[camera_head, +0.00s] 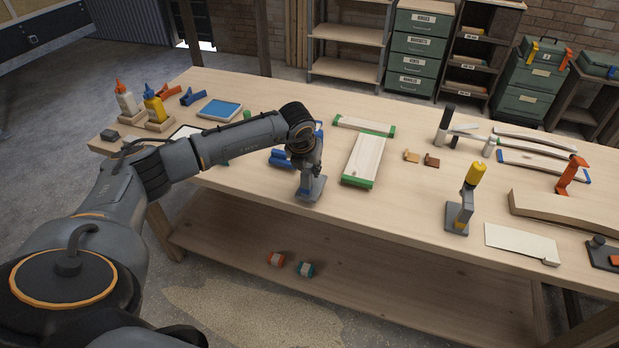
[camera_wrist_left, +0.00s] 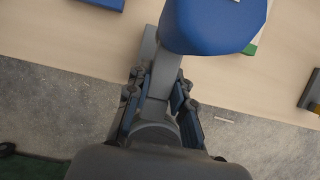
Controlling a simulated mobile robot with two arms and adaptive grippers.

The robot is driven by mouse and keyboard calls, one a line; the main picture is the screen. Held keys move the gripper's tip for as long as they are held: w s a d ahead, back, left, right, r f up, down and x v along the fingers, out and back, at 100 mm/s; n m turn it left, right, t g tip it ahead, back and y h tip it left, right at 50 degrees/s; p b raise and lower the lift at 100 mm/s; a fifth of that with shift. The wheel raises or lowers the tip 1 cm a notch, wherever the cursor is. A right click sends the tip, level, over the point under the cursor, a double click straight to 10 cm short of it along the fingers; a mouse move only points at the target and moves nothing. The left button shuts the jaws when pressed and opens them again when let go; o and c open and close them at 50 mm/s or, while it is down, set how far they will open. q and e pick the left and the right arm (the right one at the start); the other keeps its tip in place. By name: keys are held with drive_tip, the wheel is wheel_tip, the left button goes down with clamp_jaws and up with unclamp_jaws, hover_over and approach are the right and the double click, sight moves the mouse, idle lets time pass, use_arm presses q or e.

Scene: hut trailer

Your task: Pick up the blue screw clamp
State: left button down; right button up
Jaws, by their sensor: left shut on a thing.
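The blue screw clamp has a blue handle (camera_wrist_left: 212,24) and a grey metal frame. In the head view its grey-blue lower part (camera_head: 312,189) shows near the table's front edge, partly hidden by my arm. My left gripper (camera_head: 304,165) comes down on it from above. In the left wrist view the gripper (camera_wrist_left: 158,92) is shut on the grey bar of the clamp, with a finger on each side. I cannot tell whether the clamp touches the table. My right gripper is in neither view.
The workbench (camera_head: 400,215) holds a green-ended wooden board (camera_head: 363,160) right of the clamp and a yellow-handled clamp (camera_head: 465,195) farther right. Glue bottles (camera_head: 126,100) stand at the left. Small blue clamps (camera_head: 280,158) lie close behind my gripper. Bare tabletop lies in front of the board.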

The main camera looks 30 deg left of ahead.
use_arm(q)
drive_tip(key=s+a+r+b, duration=0.1)
drive_tip(key=s+a+r, duration=0.3)
drive_tip(key=r, duration=0.3)
drive_tip(key=s+a+r+b, duration=0.2)
drive_tip(key=s+a+r, duration=0.2)
drive_tip(key=s+r, duration=0.3)
drive_tip(key=shift+a+r, duration=0.3)
drive_tip(key=shift+a, duration=0.05)
drive_tip(key=shift+w, duration=0.1)
